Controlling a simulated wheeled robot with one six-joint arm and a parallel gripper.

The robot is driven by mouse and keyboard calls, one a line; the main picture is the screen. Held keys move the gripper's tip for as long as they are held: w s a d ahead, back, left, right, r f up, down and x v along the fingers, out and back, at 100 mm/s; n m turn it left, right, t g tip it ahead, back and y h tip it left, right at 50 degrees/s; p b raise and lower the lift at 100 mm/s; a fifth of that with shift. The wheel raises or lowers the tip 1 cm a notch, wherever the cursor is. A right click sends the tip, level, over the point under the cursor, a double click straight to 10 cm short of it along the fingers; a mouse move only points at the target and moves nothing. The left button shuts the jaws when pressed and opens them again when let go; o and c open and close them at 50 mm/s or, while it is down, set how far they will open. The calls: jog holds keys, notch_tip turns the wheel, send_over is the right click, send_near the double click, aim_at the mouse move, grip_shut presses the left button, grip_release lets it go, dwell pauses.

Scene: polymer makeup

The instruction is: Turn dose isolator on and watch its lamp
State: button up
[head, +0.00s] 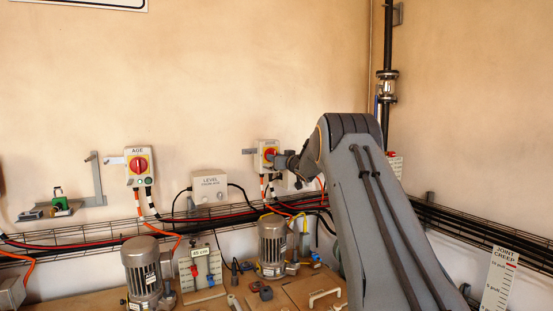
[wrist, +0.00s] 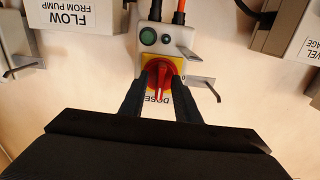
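The dose isolator is a pale box (head: 262,147) on the back wall in the head view, partly hidden by my gripper. In the wrist view it appears upside down, with a red rotary knob (wrist: 161,74) on a yellow plate above the "DOSE" label. The knob's handle lies along the picture's vertical. A round dark green lens (wrist: 148,36) and a smaller dark button (wrist: 166,39) sit on the box; the lens looks unlit. My gripper (wrist: 160,80) is open, its two black fingers either side of the knob. Whether they touch its rim is unclear.
A similar isolator labelled "AGE" (head: 139,166) is left of it, with a "LEVEL" box (head: 209,190) between. A wire cable tray (head: 110,232) runs below. Motors (head: 271,245) and a bench stand underneath. A metal bracket (wrist: 200,86) projects beside the knob.

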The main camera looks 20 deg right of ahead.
jog(key=s+b, duration=0.3)
jog(key=s, duration=0.4)
jog(key=shift+s+b, duration=0.3)
jog(key=shift+s, duration=0.1)
jog(key=shift+d, duration=0.15)
dwell(0.3)
jog(key=s+a+f+m+g+h+b, duration=0.15)
jog(key=s+a+f+g, duration=0.25)
jog(key=s+a+f, duration=0.55)
jog(key=s+a+f+g+h+b, duration=0.1)
jog(key=s+a+f+g+b, duration=0.45)
jog(key=f, duration=0.75)
jog(key=s+a+f+g, duration=0.2)
jog(key=s+a+f, duration=0.2)
jog(key=s, duration=0.7)
jog(key=s+a+f+n+g+y, duration=0.1)
jog(key=s+a+f+g, duration=0.1)
jog(key=s+a+f, duration=0.2)
jog(key=s+a+f+g+y, duration=0.1)
jog(key=s+a+f+g, duration=0.2)
jog(key=s+f, duration=0.5)
jog(key=s+a, duration=0.1)
jog(key=s, duration=1)
jog(key=shift+s+a+f+b, duration=0.15)
jog(key=shift+s+a+b, duration=0.1)
jog(key=shift+s+b, duration=0.15)
